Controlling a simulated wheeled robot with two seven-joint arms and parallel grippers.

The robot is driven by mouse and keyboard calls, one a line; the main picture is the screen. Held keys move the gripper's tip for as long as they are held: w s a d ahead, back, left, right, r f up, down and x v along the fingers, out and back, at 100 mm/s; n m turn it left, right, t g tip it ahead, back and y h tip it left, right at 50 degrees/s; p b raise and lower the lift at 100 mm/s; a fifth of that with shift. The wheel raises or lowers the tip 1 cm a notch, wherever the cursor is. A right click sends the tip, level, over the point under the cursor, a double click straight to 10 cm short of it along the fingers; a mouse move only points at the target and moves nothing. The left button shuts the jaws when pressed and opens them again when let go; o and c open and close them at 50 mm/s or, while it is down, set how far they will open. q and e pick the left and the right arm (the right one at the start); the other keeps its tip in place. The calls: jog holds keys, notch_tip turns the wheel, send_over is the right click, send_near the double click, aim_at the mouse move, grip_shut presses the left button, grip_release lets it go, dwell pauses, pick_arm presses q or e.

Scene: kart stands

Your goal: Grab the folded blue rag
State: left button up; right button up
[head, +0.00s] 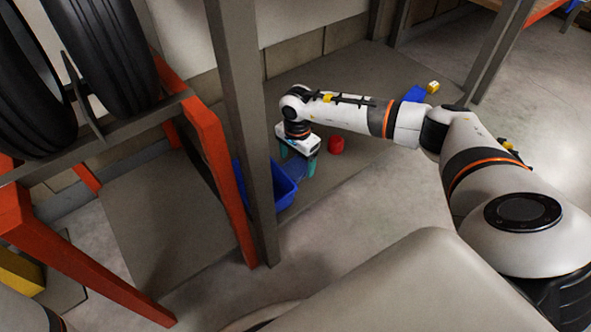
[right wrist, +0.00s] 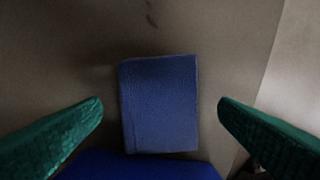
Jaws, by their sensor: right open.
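The folded blue rag (right wrist: 160,105) lies flat on the grey surface in the middle of the right wrist view. In the head view it shows as a small blue patch (head: 294,169) below my right gripper. My right gripper (head: 297,166) points down with its green fingers apart. In the right wrist view the open gripper (right wrist: 160,104) has a finger on each side of the rag, with a gap on both sides. Nothing is held. My left gripper is not in view.
A blue bin (head: 282,188) stands close beside the right gripper; its edge (right wrist: 140,168) shows along the wrist view's bottom. A grey post (head: 243,120) and orange rack frame (head: 213,165) with tyres stand left. A blue object (head: 415,94) lies farther back.

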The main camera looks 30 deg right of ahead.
jog(key=shift+f, duration=0.95)
jog(key=shift+r, duration=0.1)
jog(key=shift+c, duration=0.4)
jog(key=c, duration=1)
